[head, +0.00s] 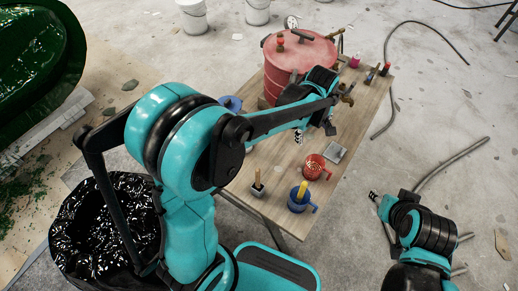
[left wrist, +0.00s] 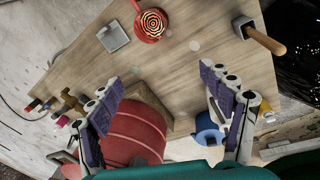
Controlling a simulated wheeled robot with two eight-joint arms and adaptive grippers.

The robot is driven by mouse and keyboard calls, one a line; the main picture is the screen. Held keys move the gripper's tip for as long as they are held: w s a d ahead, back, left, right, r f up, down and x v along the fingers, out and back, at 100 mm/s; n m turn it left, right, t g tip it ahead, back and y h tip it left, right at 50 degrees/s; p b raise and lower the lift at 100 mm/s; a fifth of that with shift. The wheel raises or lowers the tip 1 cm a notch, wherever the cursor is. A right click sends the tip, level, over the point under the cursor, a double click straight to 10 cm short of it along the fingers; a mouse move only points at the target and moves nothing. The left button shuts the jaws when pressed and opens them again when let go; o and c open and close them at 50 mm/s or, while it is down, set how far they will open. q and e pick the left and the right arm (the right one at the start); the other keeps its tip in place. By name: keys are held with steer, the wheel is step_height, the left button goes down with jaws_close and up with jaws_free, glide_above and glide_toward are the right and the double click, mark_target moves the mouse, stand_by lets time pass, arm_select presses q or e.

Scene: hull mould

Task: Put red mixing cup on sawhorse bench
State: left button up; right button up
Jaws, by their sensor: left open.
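The red mixing cup (head: 314,167) stands on the wooden bench top (head: 362,108), towards its near end. It has a side handle, and its top shows red and pale rings. It also shows at the top of the left wrist view (left wrist: 151,22). My left gripper (head: 314,133) is open and empty above the bench, beyond the cup in the head view. Its spread fingers (left wrist: 163,80) show in the left wrist view with bare wood between their tips, apart from the cup. My right gripper (head: 376,197) is off the bench's right side, small and partly hidden; its opening is unclear.
A red drum (head: 292,68) stands on the bench's far part. A blue cup (head: 300,199), a wooden-handled tool (head: 257,188) and a grey square plate (head: 336,152) surround the red cup. A blue object (head: 231,103) sits at the left edge. A lined bin (head: 85,232) stands left.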

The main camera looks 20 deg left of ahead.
arm_select(q)
steer(key=s+a+r+m+t, duration=0.2)
steer(key=s+a+m, duration=0.3)
steer(key=s, duration=0.4)
steer(key=s+a+r+m+t, duration=0.3)
steer(key=s+a+r+m, duration=0.2)
steer(key=s, duration=0.4)
steer(key=shift+a+m, duration=0.8)
steer(key=shift+a, duration=0.1)
